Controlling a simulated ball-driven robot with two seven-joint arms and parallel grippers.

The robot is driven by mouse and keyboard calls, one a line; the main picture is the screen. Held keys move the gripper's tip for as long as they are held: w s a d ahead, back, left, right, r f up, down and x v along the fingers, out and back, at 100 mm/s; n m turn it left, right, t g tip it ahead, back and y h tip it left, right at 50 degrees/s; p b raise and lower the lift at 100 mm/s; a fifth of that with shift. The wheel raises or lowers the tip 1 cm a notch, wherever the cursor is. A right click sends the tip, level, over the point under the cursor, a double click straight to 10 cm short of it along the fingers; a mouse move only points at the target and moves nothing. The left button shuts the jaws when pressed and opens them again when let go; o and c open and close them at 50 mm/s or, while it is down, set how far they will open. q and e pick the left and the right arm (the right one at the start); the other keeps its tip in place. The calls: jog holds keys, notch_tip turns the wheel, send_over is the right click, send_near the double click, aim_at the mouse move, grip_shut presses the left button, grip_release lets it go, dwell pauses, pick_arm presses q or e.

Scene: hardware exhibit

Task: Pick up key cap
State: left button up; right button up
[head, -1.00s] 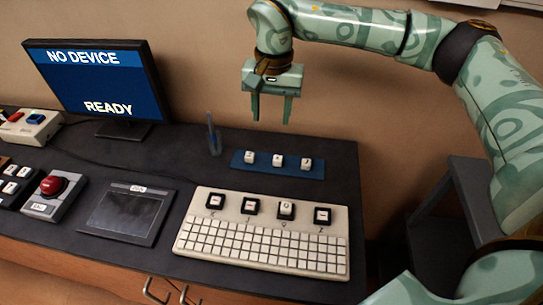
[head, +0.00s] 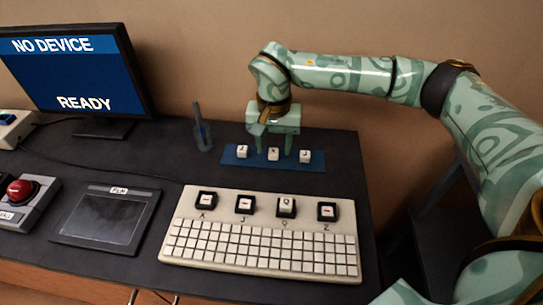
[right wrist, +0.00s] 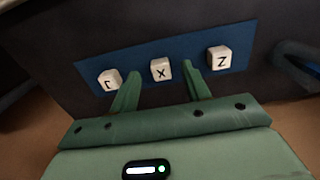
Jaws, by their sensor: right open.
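Three white key caps rest in a row on a blue strip (head: 284,165). In the right wrist view they read J (right wrist: 110,79), X (right wrist: 161,70) and Z (right wrist: 219,58). The head view shows the X cap (head: 273,154) in the middle. My right gripper (head: 273,150) is open and empty, pointing down over the strip. In both views its fingertips appear on either side of the X cap; I cannot tell their exact height or any contact. My left gripper is not in view.
In front is a cream keyboard (head: 262,245) with several black sockets; the Q one (head: 286,206) holds a white cap. To the left are a tablet (head: 104,218), a red button box (head: 22,193) and a monitor (head: 75,75). A pen holder (head: 202,136) stands left of the strip.

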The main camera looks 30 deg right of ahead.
jog(key=shift+f, duration=0.85)
jog(key=shift+r, duration=0.15)
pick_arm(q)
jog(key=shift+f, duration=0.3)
pick_arm(e)
grip_shut()
